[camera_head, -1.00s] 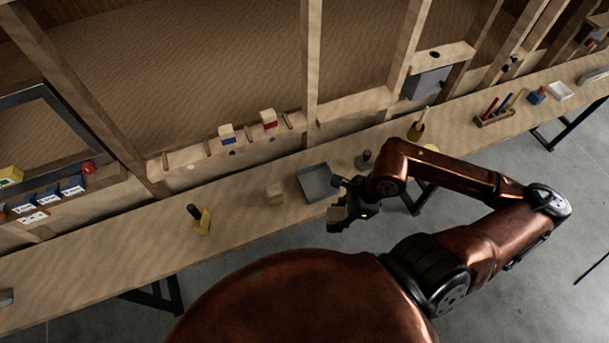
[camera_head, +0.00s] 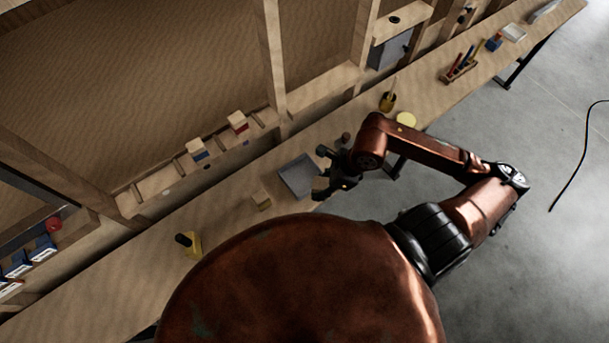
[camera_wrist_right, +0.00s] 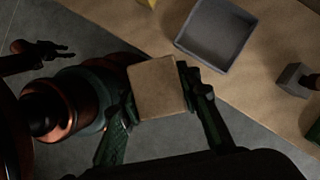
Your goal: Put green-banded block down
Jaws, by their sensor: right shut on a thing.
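My right gripper (camera_head: 323,175) is beside the right side of the grey tray (camera_head: 300,178), near the bench's front edge. In the right wrist view my right gripper (camera_wrist_right: 157,95) is shut on a pale wooden block (camera_wrist_right: 157,88), with a finger on each side. The block's plain square face shows; no green band is visible. The block appears over the floor just off the bench edge, apart from the grey tray (camera_wrist_right: 232,20). The head view does not clearly show the held block. A dark gripper at the left of the wrist view, seemingly my left (camera_wrist_right: 40,50), has unclear jaws.
On the bench (camera_head: 100,290) stand a small wooden block (camera_head: 261,200), a yellow item with a black handle (camera_head: 190,244) and a yellow holder (camera_head: 387,101). Blue-banded (camera_head: 197,151) and red-banded (camera_head: 238,122) blocks sit on the wall ledge.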

